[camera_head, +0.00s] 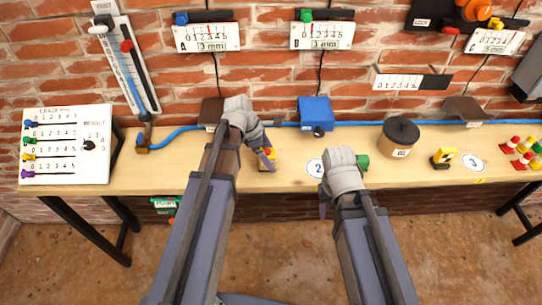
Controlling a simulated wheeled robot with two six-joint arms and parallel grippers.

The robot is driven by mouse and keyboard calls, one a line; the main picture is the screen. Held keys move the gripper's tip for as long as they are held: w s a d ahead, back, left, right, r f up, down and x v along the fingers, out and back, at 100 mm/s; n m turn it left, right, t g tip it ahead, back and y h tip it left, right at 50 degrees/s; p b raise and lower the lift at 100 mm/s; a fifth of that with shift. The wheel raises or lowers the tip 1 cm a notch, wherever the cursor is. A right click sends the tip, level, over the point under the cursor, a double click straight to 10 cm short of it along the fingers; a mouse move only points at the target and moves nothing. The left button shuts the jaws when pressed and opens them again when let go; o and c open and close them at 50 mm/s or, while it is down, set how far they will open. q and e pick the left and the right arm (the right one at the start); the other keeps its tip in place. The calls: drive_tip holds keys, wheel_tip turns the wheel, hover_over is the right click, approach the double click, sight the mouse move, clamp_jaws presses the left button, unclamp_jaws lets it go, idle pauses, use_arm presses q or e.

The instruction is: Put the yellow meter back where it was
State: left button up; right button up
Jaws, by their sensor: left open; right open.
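A small yellow and black device (443,158) stands on the wooden bench (240,182), right of the brown lidded pot. A second small yellow piece (267,166) with some red lies on the bench at my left gripper's fingertips. I cannot tell for certain which is the yellow meter. My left gripper (265,158) is open, right over or beside the second piece; its fingers partly cover it. My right gripper (324,203) is open at the bench's front edge. A green object (362,162) shows just behind its wrist.
White round spots marked 2 (315,168) and 3 (474,163) lie on the bench. Gauges hang on the brick wall.

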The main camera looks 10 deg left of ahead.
use_arm(q)
drive_tip(key=p+v, duration=1)
drive_tip(key=v, duration=0.1)
drive_tip(key=s+d+m+y, duration=0.2)
drive_tip(key=s+d+m, duration=0.4)
drive_tip(key=m, duration=0.6)
drive_tip(key=s+d+f+m+g+y, duration=0.1)
drive_tip(key=s+d+m+y, duration=0.2)
drive_tip(key=s+d+m, duration=0.4)
drive_tip(key=shift+s+d+f+m+y, duration=0.25)
drive_tip(key=shift+d+m+y, duration=0.05)
drive_tip(key=shift+m, duration=2.7)
